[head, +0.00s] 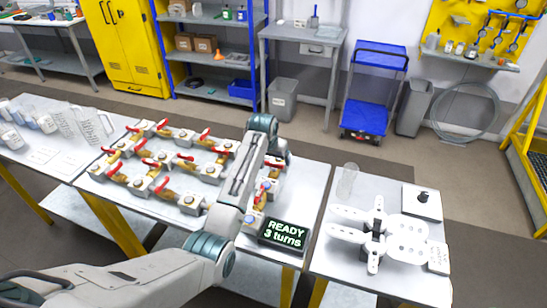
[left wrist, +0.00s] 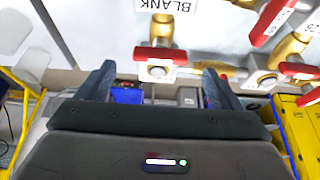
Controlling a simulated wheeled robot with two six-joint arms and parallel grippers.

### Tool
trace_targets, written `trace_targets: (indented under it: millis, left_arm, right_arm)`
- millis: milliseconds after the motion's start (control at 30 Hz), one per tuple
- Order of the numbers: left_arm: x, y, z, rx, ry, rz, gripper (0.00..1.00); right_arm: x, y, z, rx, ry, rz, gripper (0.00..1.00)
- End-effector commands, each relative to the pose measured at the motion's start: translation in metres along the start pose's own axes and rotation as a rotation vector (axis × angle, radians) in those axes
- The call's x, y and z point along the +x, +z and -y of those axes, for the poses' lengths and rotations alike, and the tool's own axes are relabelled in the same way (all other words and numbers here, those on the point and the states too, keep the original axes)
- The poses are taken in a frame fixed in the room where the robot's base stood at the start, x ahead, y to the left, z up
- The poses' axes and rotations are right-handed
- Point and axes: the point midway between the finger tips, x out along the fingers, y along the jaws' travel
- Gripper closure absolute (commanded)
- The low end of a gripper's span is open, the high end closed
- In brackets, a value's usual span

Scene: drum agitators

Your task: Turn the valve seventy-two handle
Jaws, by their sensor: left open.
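Several brass valves with red lever handles stand in rows on the middle table (head: 90,187). I cannot read which one is seventy-two. In the left wrist view, one red handle (left wrist: 176,55) lies crosswise just beyond my left gripper (left wrist: 158,76), roughly centred between the fingertips. Its brass body (left wrist: 161,28) is behind it. The gripper's two dark fingers are spread apart with nothing between them. In the head view my left arm reaches over the right end of the valve rows and hides some valves; its fingers are hard to make out there. My right gripper is not in view.
A black display (head: 284,234) reading "READY 3 turns" sits at the table's front right corner. The right table (head: 340,268) holds white plate parts and a clear cylinder (head: 347,181). More valves with red handles (left wrist: 300,70) crowd the wrist view's right side, close to the right finger.

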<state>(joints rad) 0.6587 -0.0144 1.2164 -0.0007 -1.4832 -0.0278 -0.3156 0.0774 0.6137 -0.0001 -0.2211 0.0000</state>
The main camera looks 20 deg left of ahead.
Motion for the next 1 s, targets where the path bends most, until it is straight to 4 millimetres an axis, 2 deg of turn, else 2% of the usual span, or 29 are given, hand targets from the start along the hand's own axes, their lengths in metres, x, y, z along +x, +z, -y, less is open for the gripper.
trace_targets:
  millis: [33,200,367,633,667,867,1000]
  left_arm:
    - [0.006,0.000,0.000,0.000,0.000,0.004,0.13]
    - [0.026,-0.001,0.000,0.000,0.000,0.002,0.13]
    - [0.034,0.000,0.000,0.000,0.000,0.001,0.13]
    - [0.036,0.000,0.000,0.000,0.000,-0.001,0.13]
    - [0.036,0.000,0.000,0.000,0.000,-0.001,0.17]
    - [0.036,0.000,0.000,0.000,0.000,-0.001,0.56]
    - [0.036,0.000,0.000,-0.002,-0.001,-0.001,0.57]
  right_arm:
    - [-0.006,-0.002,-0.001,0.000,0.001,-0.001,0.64]
    - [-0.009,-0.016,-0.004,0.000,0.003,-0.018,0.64]
    - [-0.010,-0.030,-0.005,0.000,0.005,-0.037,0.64]
    - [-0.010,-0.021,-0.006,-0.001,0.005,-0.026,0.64]
    - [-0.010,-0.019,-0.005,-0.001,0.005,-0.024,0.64]
    - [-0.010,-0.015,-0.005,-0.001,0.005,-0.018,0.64]
    - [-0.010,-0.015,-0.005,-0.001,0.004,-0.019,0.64]
